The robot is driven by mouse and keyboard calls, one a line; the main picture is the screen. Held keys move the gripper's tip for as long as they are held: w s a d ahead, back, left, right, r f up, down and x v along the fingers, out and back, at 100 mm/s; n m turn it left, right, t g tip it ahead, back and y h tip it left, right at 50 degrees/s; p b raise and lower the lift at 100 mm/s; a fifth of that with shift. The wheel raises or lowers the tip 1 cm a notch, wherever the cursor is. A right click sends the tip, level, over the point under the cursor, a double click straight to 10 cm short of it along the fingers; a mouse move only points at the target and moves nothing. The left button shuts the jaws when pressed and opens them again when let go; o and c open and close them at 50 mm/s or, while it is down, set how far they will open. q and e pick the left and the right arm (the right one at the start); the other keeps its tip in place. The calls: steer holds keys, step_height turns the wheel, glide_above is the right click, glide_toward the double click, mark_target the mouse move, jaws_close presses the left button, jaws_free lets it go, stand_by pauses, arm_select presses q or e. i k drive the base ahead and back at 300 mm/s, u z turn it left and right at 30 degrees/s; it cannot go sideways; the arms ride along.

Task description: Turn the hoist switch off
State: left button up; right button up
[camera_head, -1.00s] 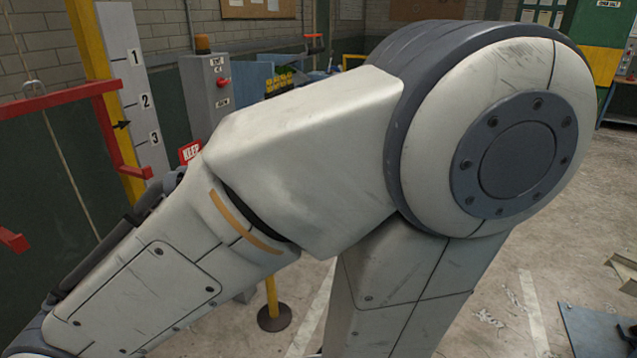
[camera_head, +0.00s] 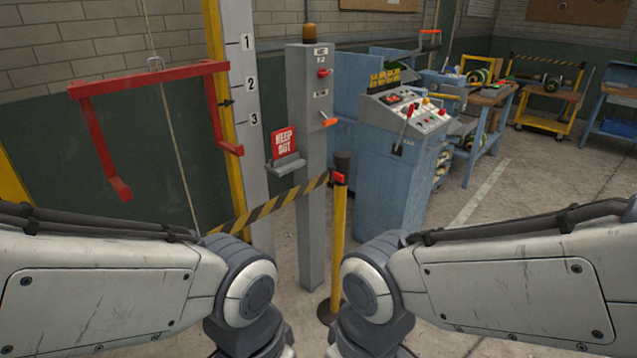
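A grey control post (camera_head: 308,160) with an amber beacon (camera_head: 322,32) on top stands ahead, just left of the middle. Its box carries a red knob (camera_head: 324,73) and, lower down, an orange-tipped lever (camera_head: 329,122). The lever's orange end points right. The small labels on the box are too small to read, so I cannot tell which control is the hoist switch. My two arms come in low from left and right. Their wrist joints show in front of the post, near the bottom edge; both grippers are out of the frame.
A striped barrier (camera_head: 270,205) runs to a yellow stanchion (camera_head: 338,240) before the post. A "KEEP OUT" sign (camera_head: 284,142) sits left of it. A red frame (camera_head: 150,80) hangs by the numbered scale (camera_head: 250,80). A blue console (camera_head: 385,170) stands right. Floor beyond is partly clear.

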mark_target(321, 73)
steer(key=u, duration=0.25)
steer(key=k, duration=0.35)
steer(key=z, duration=1.05)
steer(key=i, duration=1.65)
steer(key=u, duration=0.4)
